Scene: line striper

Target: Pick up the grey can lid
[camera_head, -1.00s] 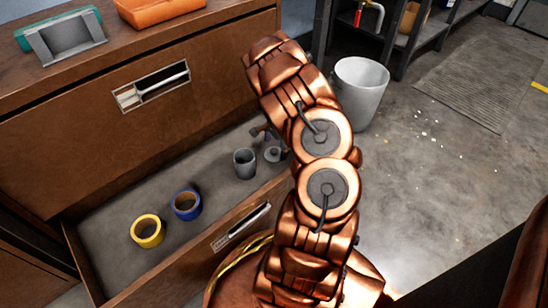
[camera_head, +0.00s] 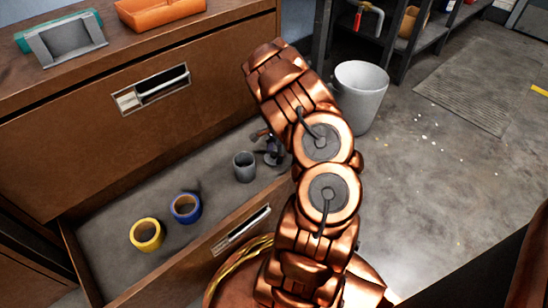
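The grey can (camera_head: 244,166) stands upright in the open drawer (camera_head: 110,222), just left of my arm. A small dark shape (camera_head: 273,151) shows right of the can, against the edge of my arm. It may be the end of my gripper or the grey can lid under it; it is too small and dark to tell. I cannot make out the lid clearly. My copper arm covers the area to the right, and hides most of the gripper, so whether its fingers are open or shut does not show.
A blue tape roll (camera_head: 186,208) and a yellow tape roll (camera_head: 147,234) lie in the drawer. A small brownish piece (camera_head: 259,134) shows near the drawer's back. The closed upper drawer (camera_head: 150,90) stands above. A white bin (camera_head: 361,90) stands on the floor right of my arm.

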